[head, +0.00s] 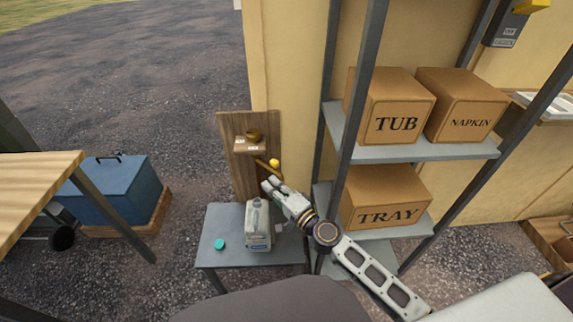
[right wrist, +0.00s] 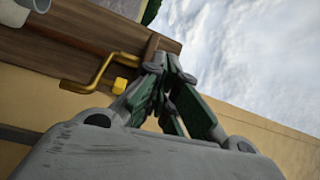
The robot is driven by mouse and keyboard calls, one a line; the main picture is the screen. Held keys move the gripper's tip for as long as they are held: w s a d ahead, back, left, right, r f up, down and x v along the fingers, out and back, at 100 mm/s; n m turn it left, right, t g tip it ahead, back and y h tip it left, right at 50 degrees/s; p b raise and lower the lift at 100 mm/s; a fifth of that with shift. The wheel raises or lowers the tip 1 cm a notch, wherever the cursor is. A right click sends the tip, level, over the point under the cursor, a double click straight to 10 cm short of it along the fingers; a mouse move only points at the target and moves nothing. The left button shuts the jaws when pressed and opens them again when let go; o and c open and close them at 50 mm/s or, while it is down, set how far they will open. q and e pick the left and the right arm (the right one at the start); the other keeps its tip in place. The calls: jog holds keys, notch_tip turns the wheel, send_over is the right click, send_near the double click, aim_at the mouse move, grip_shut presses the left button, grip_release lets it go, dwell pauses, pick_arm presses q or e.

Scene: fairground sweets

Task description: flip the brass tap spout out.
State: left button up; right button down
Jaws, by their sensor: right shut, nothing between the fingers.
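The brass tap spout (head: 262,165) is on an upright wooden board (head: 240,180) beside the cream wall. In the right wrist view it is a bent brass rod (right wrist: 98,72) lying along the board. A small yellow knob (head: 274,163) is close to it, and this knob also shows in the right wrist view (right wrist: 120,85). My left gripper is out of view.
A pale jug (head: 258,226) and a teal cap (head: 219,244) stand on a small grey table (head: 225,217) below the board. A metal shelf (head: 455,149) with labelled boxes stands close on the right. A blue cooler (head: 118,190) is at the left.

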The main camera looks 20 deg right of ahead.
aim_at(270, 168)
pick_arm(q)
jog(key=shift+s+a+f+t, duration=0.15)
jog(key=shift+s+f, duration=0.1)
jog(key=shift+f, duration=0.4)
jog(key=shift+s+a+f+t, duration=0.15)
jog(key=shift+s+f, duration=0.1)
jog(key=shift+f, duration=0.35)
pick_arm(e)
jog(key=w+d+f+m+h, duration=0.2)
jog(key=d+f+m+h, duration=0.1)
jog(key=d+m+h, duration=0.4)
jog(key=shift+w+d+f+m, duration=0.2)
jog(key=shift+d+f+m, duration=0.15)
jog(key=shift+d+m, duration=0.4)
jog(key=shift+w, duration=0.15)
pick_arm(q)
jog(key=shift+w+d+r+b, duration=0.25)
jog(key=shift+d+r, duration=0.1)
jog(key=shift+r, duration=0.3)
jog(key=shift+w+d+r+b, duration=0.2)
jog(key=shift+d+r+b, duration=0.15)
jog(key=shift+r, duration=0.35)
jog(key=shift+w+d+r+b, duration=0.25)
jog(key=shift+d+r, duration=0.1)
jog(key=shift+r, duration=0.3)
pick_arm(e)
jog(key=w, duration=0.9)
jog(key=shift+w+a+f, duration=0.3)
jog(key=shift+a, duration=0.05)
